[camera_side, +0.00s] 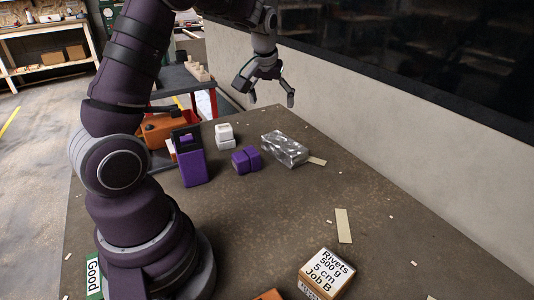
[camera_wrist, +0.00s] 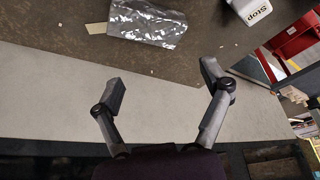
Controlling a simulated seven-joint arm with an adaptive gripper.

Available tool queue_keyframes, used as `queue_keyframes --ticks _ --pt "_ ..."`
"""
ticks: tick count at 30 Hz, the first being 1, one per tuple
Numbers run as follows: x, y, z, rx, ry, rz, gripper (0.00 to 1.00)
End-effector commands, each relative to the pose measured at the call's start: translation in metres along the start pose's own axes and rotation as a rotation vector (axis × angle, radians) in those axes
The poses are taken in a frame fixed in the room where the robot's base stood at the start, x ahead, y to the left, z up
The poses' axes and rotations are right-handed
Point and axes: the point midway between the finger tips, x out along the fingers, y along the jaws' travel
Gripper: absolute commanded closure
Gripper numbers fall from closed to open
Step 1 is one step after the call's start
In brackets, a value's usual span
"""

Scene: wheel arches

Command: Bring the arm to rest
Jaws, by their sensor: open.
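My gripper (camera_side: 271,101) is open and empty, raised in the air near the far end of the table and the pale wall. In the wrist view my gripper (camera_wrist: 166,88) shows its two fingers spread wide, with nothing between them but pale surface behind. The table (camera_side: 240,230) lies below and nearer the side camera. A shiny silver packet (camera_side: 285,148) lies on the table near its far edge, apart from the fingers; it also shows at the top of the wrist view (camera_wrist: 148,22).
On the table stand a purple box (camera_side: 189,163), a purple block (camera_side: 246,160), a white block (camera_side: 225,136) and a box labelled Rivets (camera_side: 326,272). A pale strip (camera_side: 343,225) lies flat. The wall (camera_side: 360,130) runs along the right edge. The middle of the table is mostly clear.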

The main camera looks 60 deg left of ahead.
Motion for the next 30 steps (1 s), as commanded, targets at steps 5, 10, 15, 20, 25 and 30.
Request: queue_keyframes --ticks 5,10,15,20,25,30 --pt "-0.037 0.016 0.019 0.075 0.004 0.069 0.22" --pt "-0.103 0.041 0.089 0.333 0.022 0.226 0.22" --pt "-0.132 0.037 0.157 0.583 0.064 0.312 0.22" --pt "-0.135 0.029 0.186 0.697 0.089 0.334 0.22" --pt "-0.134 0.028 0.19 0.714 0.091 0.335 0.22" --pt "-0.134 0.028 0.19 0.712 0.091 0.335 0.22"
